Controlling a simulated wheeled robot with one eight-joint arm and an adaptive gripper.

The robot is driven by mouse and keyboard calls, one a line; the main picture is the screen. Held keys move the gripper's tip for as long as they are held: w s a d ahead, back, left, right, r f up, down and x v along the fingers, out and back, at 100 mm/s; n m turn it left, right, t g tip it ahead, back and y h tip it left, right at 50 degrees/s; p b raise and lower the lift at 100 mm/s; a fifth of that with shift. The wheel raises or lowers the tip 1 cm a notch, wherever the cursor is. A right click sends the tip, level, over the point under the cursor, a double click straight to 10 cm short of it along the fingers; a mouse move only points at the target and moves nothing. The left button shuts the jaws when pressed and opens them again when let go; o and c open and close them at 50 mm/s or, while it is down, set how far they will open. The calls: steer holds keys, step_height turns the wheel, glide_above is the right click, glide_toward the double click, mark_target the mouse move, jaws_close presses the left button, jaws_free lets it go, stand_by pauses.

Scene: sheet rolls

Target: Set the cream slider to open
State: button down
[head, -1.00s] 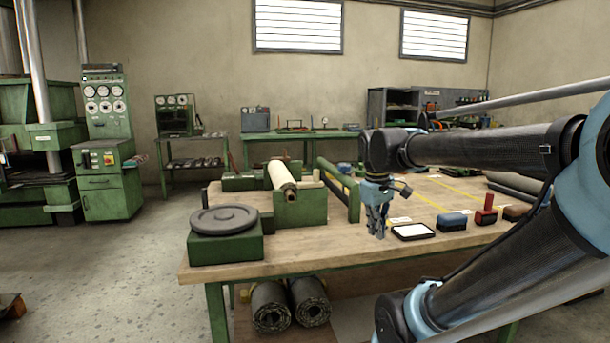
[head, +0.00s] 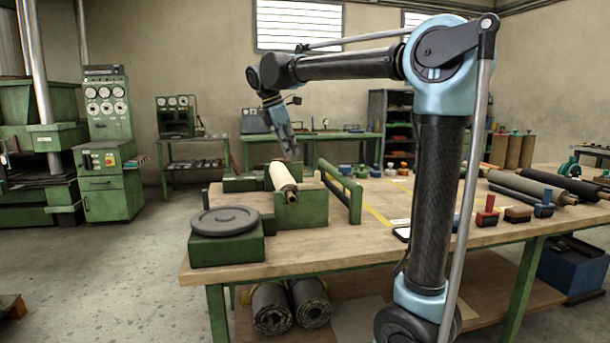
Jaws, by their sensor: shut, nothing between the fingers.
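My gripper (head: 290,152) hangs from the raised arm, fingers down and shut with nothing in them. In the picture it is just above the far end of a cream roll (head: 281,176). I cannot tell its exact height or depth there. The roll lies in a green cradle (head: 300,212) on the workbench. A small cream piece (head: 317,174) shows just right of the roll, behind the cradle. I cannot tell for sure whether it is the cream slider, and no open or closed setting can be read.
The workbench (head: 330,250) carries a dark round plate on a green block (head: 226,222) at front left. A green rail (head: 341,190) stands right of the cradle. Stamps (head: 487,212) and dark rolls (head: 532,188) lie at right. My upright arm hides part of the bench.

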steer(key=a+n, duration=0.1)
steer(key=a, duration=0.1)
glide_toward(310, 184)
steer(key=f, duration=0.1)
steer(key=a+f, duration=0.1)
steer(key=f, duration=0.3)
steer(key=shift+s+a, duration=0.35)
steer(key=shift+s, duration=0.05)
steer(key=shift+w+d+r, duration=0.1)
steer(key=shift+w+d, duration=0.15)
steer(key=shift+d, duration=0.25)
steer(key=shift+w+d+r, duration=0.1)
steer(key=shift+w+d, duration=0.15)
steer(key=shift+d, duration=0.25)
steer(key=shift+w+d, duration=0.3)
steer(key=shift+d, duration=0.3)
steer(key=shift+w+d, duration=0.3)
steer(key=shift+d, duration=0.65)
